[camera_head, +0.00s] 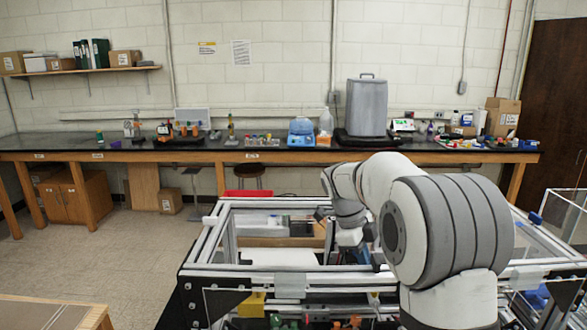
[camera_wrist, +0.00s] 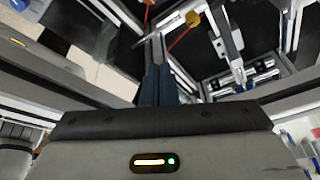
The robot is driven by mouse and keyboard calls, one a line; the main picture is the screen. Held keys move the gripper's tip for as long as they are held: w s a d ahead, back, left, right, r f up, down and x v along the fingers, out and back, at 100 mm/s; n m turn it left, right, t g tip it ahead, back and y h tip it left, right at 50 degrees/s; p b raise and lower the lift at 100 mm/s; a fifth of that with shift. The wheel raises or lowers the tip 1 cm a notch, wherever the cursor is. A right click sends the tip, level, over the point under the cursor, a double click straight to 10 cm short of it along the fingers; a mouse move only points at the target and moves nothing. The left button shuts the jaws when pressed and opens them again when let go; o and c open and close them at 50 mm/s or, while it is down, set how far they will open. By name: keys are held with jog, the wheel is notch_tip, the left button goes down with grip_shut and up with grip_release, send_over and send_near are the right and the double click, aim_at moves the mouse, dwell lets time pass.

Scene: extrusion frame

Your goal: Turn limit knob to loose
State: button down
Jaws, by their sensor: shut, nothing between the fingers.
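My gripper (camera_wrist: 155,72) shows in the wrist view as two dark blue fingers side by side, closed with nothing between them. They point up the picture into the metal extrusion frame (camera_wrist: 50,80). A small yellow part (camera_wrist: 193,19) with a red rod beside it lies beyond and to the right of the fingertips, apart from them. I cannot tell whether it is the limit knob, and no loose marking is readable. In the head view my arm reaches over the frame (camera_head: 240,275), and my fingers are too small and partly hidden to make out.
Metal bars surround my gripper closely in the wrist view. In the head view a yellow block (camera_head: 251,304) sits at the frame's near side. A long bench (camera_head: 215,153) with lab items stands along the back wall. The floor (camera_head: 135,240) at left is clear.

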jog(key=w+a+f+b, duration=0.1)
jog(key=f+b, duration=0.1)
jog(key=f, duration=0.6)
jog(key=w+a+f+y+b, duration=0.1)
jog(key=a+f+b, duration=0.1)
jog(key=f, duration=0.6)
jog(key=shift+f+b, duration=0.2)
jog(key=shift+b, duration=0.6)
jog(key=shift+s+d+b, duration=0.3)
jog(key=shift+s+d, duration=0.05)
jog(key=shift+d, duration=0.05)
jog(key=shift+s+b, duration=0.1)
jog(key=shift+b, duration=0.35)
jog(key=shift+a, duration=0.15)
notch_tip(320, 180, up, 6)
jog(key=p, duration=0.3)
jog(key=shift+w+a, duration=0.25)
dwell(0.4)
